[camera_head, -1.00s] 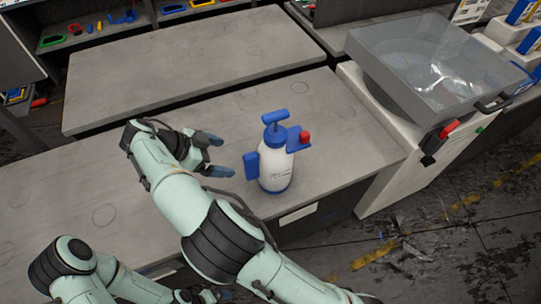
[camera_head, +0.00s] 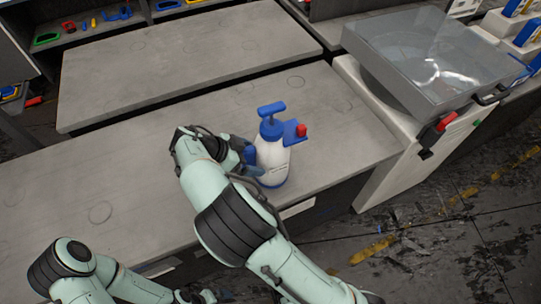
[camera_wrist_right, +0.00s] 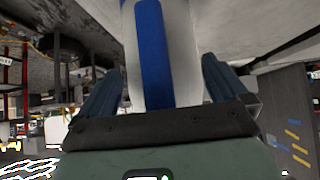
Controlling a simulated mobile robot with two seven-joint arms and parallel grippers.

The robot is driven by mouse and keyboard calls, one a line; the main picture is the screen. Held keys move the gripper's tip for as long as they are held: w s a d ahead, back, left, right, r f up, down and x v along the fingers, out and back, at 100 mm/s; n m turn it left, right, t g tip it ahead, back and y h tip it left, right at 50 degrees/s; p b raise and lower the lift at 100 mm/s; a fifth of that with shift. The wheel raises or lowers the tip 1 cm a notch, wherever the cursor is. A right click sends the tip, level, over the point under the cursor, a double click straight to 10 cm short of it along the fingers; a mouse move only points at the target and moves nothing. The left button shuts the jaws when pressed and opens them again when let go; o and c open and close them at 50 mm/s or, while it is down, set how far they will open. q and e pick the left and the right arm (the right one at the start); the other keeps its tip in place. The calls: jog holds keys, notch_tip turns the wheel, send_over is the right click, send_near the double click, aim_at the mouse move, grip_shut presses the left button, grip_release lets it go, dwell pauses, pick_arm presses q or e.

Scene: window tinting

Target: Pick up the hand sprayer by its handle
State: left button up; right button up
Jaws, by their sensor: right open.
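The hand sprayer (camera_head: 275,158) stands upright on the grey workbench. It has a white body, a blue pump top, a red button on a blue arm at right, and a blue upright handle (camera_head: 249,155) on its left side. My right gripper (camera_head: 252,164) is at the handle side, partly hidden by its own wrist. In the right wrist view, the open fingers (camera_wrist_right: 160,88) stand either side of the blue handle (camera_wrist_right: 153,50), with a gap on both sides.
The workbench (camera_head: 60,190) is clear to the left of the sprayer. A second grey tabletop (camera_head: 180,60) lies behind it. A white unit with a clear-lidded box (camera_head: 425,60) stands at right, with a red-and-black handle (camera_head: 437,130) on its front.

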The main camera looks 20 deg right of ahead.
grip_shut()
jog(key=shift+r, duration=0.1)
